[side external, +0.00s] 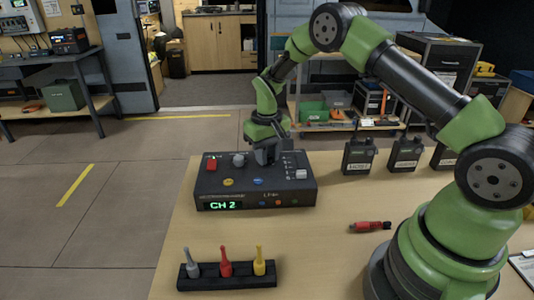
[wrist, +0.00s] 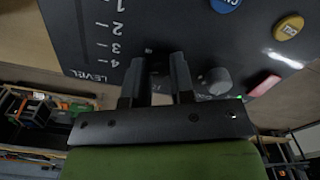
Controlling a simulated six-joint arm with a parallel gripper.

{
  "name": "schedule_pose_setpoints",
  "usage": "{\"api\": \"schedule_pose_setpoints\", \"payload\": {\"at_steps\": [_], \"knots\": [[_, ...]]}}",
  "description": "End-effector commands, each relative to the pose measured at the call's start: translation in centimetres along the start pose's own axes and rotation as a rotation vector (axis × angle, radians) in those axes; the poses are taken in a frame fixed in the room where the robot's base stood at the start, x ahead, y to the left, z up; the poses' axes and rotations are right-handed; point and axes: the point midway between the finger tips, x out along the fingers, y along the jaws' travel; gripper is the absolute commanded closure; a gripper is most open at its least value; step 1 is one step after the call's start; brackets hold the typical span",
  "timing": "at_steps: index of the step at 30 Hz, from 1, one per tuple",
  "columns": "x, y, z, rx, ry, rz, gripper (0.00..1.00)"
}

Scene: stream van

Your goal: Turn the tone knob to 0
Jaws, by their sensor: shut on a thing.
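The black control box (side external: 205,187) sits on the table with a green display reading "CH 2". My gripper (side external: 265,157) points down onto the rear part of its top panel, between a grey knob (side external: 239,160) and the level slider (side external: 301,174). In the wrist view my gripper (wrist: 157,65) is shut at the panel, on the tone knob, which is almost wholly hidden between the fingers. The other grey knob (wrist: 217,80) stands beside the fingers, apart from them. I cannot see the tone knob's pointer or read its scale.
On the panel are a red switch (side external: 211,164), a yellow button (side external: 228,182) and a blue button (side external: 258,182). Several radios (side external: 359,156) stand to the right. A red tool (side external: 370,226) and a rack (side external: 226,275) of three coloured items lie nearer.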

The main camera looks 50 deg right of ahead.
Motion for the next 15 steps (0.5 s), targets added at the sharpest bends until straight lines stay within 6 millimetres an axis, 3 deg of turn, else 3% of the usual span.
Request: {"api": "schedule_pose_setpoints", "payload": {"at_steps": [8,15], "knots": [[-0.04,0.02,-0.01,-0.062,0.0,0.0,1.0],[-0.05,0.0,-0.01,-0.225,0.0,-0.001,1.0]]}}
